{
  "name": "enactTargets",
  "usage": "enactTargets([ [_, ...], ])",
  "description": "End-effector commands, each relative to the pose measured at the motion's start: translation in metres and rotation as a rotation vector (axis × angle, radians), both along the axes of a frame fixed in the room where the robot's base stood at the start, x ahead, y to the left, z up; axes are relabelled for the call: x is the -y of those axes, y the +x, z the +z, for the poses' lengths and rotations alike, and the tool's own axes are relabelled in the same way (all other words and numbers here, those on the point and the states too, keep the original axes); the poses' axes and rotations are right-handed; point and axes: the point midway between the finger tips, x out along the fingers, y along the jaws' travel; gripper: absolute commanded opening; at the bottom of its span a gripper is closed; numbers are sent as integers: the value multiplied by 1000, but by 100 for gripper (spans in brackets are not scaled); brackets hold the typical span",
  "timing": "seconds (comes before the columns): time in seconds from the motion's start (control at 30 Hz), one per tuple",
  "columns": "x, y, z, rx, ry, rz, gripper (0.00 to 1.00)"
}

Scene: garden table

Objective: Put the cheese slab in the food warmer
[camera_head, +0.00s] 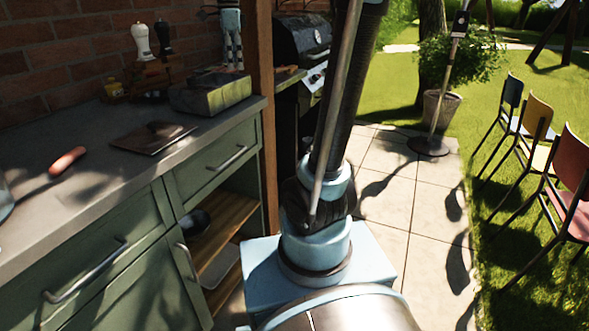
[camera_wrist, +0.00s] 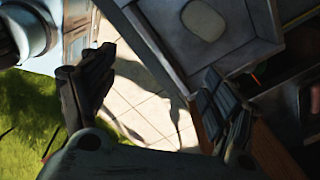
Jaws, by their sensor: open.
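My gripper (camera_wrist: 160,95) shows in the wrist view, its two dark fingers wide apart with nothing between them. Paving and grass show below it. I cannot pick out the cheese slab or the food warmer for sure.
The grey counter (camera_head: 60,215) holds a sausage (camera_head: 67,161), a dark flat board (camera_head: 152,138), a white mill (camera_head: 141,41) and a black mill (camera_head: 162,38). A wooden post (camera_head: 264,110) and a grill (camera_head: 303,40) stand beyond.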

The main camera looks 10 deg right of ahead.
Motion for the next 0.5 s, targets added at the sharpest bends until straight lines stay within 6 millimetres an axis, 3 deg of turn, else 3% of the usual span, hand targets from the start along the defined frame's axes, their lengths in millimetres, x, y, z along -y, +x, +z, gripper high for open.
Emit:
enactTargets([
  [0.2,50,-58,-44,38,-10,305,80],
  [0.5,102,-136,-118,88,-47,733,80],
])
